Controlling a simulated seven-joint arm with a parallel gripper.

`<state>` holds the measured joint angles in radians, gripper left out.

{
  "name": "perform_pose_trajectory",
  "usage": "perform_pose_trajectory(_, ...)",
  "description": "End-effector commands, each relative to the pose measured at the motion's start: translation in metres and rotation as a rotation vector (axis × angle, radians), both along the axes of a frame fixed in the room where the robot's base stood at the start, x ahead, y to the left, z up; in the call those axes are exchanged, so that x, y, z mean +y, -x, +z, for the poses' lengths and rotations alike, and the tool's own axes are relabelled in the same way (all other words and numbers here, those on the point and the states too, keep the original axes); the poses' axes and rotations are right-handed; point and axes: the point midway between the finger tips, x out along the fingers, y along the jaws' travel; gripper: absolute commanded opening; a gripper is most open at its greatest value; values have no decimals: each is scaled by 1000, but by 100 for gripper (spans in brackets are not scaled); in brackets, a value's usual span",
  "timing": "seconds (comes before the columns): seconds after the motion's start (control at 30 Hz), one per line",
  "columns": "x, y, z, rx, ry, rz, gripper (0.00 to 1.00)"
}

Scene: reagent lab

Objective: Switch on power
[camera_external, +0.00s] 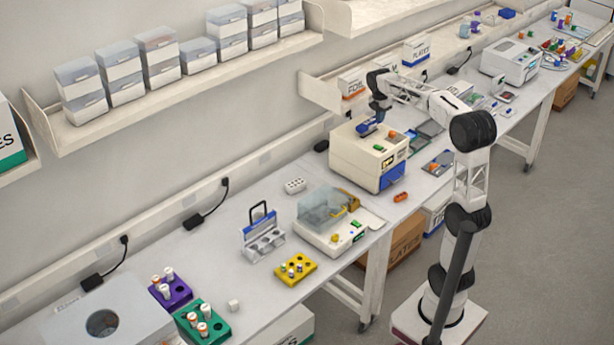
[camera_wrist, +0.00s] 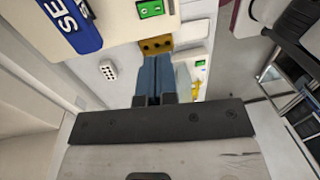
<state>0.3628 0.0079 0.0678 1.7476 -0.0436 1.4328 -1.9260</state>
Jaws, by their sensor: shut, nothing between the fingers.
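A cream box-shaped device (camera_external: 352,157) with a blue front panel stands on the bench in the external view. In the wrist view a green rocker switch (camera_wrist: 150,8) sits at the top edge, partly cut off, beside the label. My gripper (camera_external: 378,112) is above the device's top in the external view. In the wrist view my gripper (camera_wrist: 157,60) has its two blue-grey fingers together and empty, pointing toward a yellow block with dark holes (camera_wrist: 155,44). I see no clear contact with the switch.
A smaller device with a clear lid (camera_external: 326,204) stands nearer along the bench. A second green switch (camera_wrist: 200,63) shows in the wrist view. A white rack (camera_external: 295,185), a yellow rack (camera_external: 296,268) and an orange item (camera_external: 401,197) are also on the bench. A shelf edge runs behind.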

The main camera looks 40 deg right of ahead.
Motion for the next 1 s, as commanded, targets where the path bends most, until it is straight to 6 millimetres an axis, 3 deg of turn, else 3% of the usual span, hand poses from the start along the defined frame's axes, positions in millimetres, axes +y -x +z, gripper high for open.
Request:
perform_pose_trajectory(0.37, 0, 3, -23, 1, -1, -1, 0)
perform_pose_trajectory(1.0, 0, 14, -115, 1, -1, -1, 0)
